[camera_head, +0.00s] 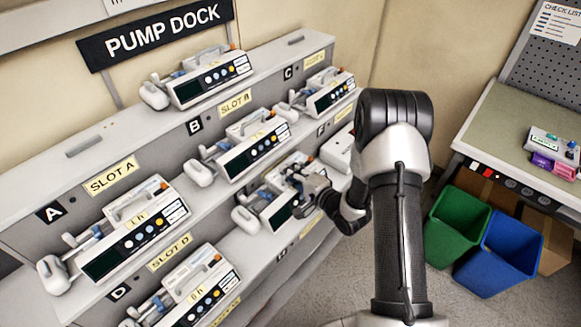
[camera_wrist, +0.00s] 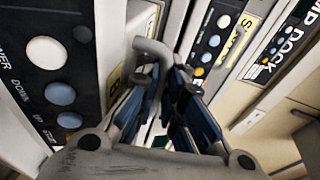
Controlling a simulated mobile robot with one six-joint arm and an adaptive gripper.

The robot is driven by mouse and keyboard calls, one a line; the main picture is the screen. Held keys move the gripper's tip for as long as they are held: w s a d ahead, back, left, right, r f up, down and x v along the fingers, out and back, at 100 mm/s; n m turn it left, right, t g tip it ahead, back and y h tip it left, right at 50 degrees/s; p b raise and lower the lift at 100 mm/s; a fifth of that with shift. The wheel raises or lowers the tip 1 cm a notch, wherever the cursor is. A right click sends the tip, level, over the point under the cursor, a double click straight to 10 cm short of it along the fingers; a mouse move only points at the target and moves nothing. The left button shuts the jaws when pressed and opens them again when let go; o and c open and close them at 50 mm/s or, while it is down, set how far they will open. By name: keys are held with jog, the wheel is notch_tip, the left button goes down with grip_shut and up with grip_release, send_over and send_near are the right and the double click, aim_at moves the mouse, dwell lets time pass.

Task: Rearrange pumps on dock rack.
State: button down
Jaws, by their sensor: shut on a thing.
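My gripper (camera_head: 303,190) is at a pump (camera_head: 277,212) on the lower tier of the dock rack, right of centre. In the wrist view my gripper (camera_wrist: 168,88) is shut on a grey handle (camera_wrist: 150,50). Whether that pump rests on the rack or is raised, I cannot tell. Other white pumps with dark screens stand at slot A (camera_head: 135,235), slot B (camera_head: 255,145), slot C (camera_head: 328,97) and slot D (camera_head: 190,295). One more pump (camera_head: 205,78) stands on the top shelf under the PUMP DOCK sign (camera_head: 160,32).
The stepped grey rack (camera_head: 80,145) has bare top shelf left of the upper pump. A white body (camera_head: 338,150) is partly hidden behind my arm. At right are a table (camera_head: 500,125) with a device (camera_head: 552,143), a green bin (camera_head: 458,222) and a blue bin (camera_head: 508,252).

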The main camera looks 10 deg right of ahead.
jog(key=shift+f+b, duration=1.7)
jog(key=shift+f, duration=0.55)
jog(key=shift+f+b, duration=1.3)
jog(key=shift+f, duration=0.1)
dwell(1.1)
jog(key=c, duration=1.6)
grip_release()
jog(key=shift+s, duration=0.1)
jog(key=shift+c, duration=0.2)
jog(key=shift+f, duration=0.1)
jog(key=shift+s+f, duration=0.1)
jog(key=shift+f, duration=0.05)
jog(key=v, duration=1.2)
jog(key=shift+r, duration=0.3)
jog(key=shift+w+d, duration=0.1)
jog(key=shift+w, duration=0.15)
